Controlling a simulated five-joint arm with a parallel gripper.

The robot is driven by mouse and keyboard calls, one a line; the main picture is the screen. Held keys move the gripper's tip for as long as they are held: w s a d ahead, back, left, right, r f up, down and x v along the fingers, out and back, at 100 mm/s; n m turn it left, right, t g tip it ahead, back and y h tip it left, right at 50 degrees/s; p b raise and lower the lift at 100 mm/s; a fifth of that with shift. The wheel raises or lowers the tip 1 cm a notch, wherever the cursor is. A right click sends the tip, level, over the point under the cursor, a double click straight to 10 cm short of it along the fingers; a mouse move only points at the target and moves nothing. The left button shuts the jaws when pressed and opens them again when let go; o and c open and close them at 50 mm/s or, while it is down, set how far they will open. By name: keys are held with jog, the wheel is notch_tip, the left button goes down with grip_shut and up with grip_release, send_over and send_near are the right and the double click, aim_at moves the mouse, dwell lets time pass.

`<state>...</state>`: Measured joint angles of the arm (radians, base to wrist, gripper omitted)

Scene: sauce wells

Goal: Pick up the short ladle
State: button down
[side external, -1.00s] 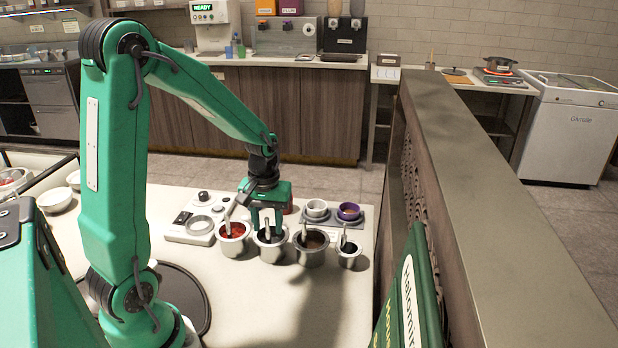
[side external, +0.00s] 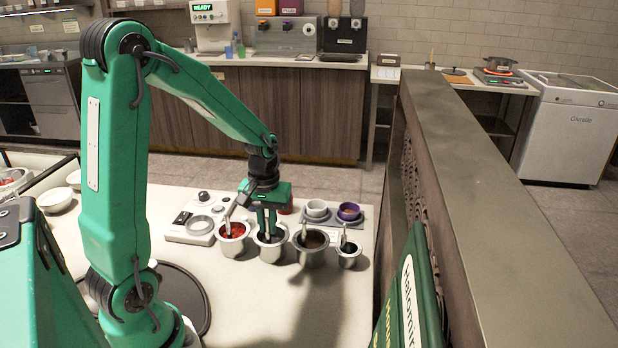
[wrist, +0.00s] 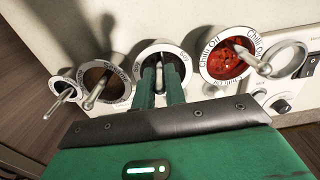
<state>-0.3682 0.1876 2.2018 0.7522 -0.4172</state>
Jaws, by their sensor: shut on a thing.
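My gripper (side external: 267,232) points down into the second metal well from the left in the side view, a pot with dark sauce (side external: 270,256). In the wrist view its two green fingers (wrist: 160,70) are close together over the same well (wrist: 140,60), shut on the upright handle of the ladle standing there. The fingers hide most of this ladle, and its bowl is out of sight in the well. Other ladles lean in the red chilli oil well (side external: 233,247), the brown sauce well (side external: 312,255) and the small dark well (side external: 349,259). I cannot compare the ladles' full lengths.
The wells stand close together in a row. The counter in front (side external: 270,310) is clear. A partition (side external: 480,180) runs along the right.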

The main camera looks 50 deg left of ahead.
jog(key=shift+r, duration=0.15)
notch_tip(320, 180, up, 10)
jog(key=shift+f, duration=0.1)
dwell(0.5)
jog(key=shift+f, duration=0.25)
dwell(0.6)
jog(key=shift+f, duration=4.55)
jog(key=shift+r, duration=0.1)
jog(key=shift+r, duration=3.7)
jog(key=shift+r, duration=0.1)
